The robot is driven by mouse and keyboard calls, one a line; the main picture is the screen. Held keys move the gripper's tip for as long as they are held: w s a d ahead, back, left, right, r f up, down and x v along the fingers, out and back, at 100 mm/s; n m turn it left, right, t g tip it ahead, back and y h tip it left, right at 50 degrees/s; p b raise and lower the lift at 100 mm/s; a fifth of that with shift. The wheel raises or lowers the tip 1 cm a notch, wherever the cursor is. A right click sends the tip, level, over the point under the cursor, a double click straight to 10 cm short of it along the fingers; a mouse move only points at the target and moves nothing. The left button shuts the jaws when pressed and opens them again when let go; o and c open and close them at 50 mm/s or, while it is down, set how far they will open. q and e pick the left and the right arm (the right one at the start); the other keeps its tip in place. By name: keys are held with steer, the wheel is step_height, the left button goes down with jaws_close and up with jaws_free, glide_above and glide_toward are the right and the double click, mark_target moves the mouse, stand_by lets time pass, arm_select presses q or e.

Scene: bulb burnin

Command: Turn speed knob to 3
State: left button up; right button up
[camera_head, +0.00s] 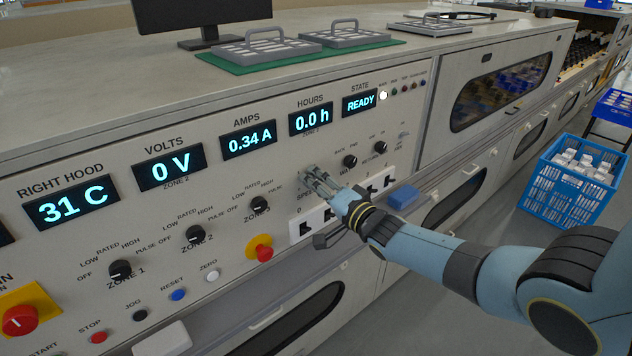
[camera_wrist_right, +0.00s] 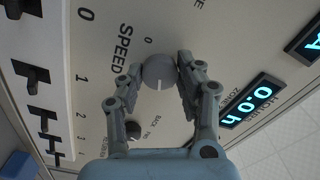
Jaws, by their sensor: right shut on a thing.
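The grey speed knob (camera_wrist_right: 159,73) is on the upright control panel, beside the printed word SPEED in the right wrist view. A white pointer line on it points toward the bottom of that view. A printed 0 stands near the knob; its other scale figures cannot be read. My right gripper (camera_wrist_right: 158,69) has its two fingers on opposite sides of the knob, shut on it. In the head view my right gripper (camera_head: 317,183) reaches the panel from the right and mostly hides the knob. My left gripper is not in view.
A STATE display (camera_head: 361,103) reads READY, and the hours display (camera_head: 311,119) reads 0.0 h. A black rotary knob (camera_head: 350,161) is right of my gripper. A yellow-collared red button (camera_head: 264,253) is lower left. A blue block (camera_head: 404,197) lies on the ledge.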

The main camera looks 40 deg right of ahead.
steer(key=m, duration=0.6)
steer(key=m+p, duration=0.1)
steer(key=m, duration=0.5)
steer(key=shift+s+f+m, duration=0.1)
steer(key=shift+f+m, duration=0.1)
steer(key=shift+m, duration=0.1)
stand_by(0.3)
steer(key=o, duration=1.1)
steer(key=shift+r, duration=0.15)
steer(key=shift+o, duration=0.2)
steer(key=s, duration=1.1)
steer(key=shift+s+d, duration=0.4)
